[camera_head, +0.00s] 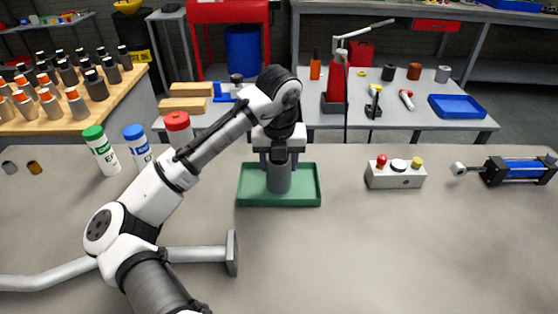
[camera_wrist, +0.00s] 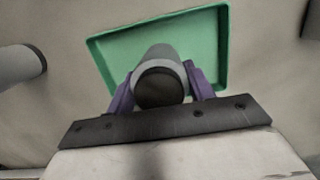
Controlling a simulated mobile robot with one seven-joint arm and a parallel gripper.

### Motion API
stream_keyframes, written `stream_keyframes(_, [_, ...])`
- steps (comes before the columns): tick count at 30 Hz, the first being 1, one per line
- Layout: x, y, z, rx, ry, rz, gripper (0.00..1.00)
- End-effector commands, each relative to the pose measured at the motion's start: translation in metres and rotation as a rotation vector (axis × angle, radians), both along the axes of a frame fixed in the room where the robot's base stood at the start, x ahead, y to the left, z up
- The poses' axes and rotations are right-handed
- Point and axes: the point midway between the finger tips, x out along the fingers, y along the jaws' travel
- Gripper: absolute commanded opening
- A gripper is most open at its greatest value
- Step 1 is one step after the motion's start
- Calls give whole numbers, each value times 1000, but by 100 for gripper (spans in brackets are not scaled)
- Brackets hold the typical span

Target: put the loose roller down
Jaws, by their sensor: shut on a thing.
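The loose roller (camera_head: 279,177) is a dark grey cylinder held upright over the green tray (camera_head: 247,199). My gripper (camera_head: 279,158) is shut around its upper part, with a purple finger on each side. In the wrist view the roller (camera_wrist: 158,80) shows end-on between the fingers of my gripper (camera_wrist: 160,88). The green tray (camera_wrist: 110,45) lies behind it, and its floor looks empty around the roller. I cannot tell whether the roller's lower end touches the tray floor.
A control box (camera_head: 395,174) with coloured buttons and a blue cylinder actuator (camera_head: 522,171) stand to the right. Tubes with green (camera_head: 101,150), blue (camera_head: 137,144) and red (camera_head: 178,128) caps stand left of the tray. The bench (camera_head: 380,250) in front is clear.

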Motion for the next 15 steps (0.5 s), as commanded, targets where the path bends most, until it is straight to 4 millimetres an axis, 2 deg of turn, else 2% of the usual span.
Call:
stream_keyframes(1, [0, 0, -2, -1, -1, 0, 13])
stream_keyframes(2, [0, 0, -2, -1, 1, -1, 55])
stream_keyframes(6, [0, 0, -2, 0, 1, 0, 74])
stream_keyframes(15, [0, 0, 0, 0, 0, 0, 74])
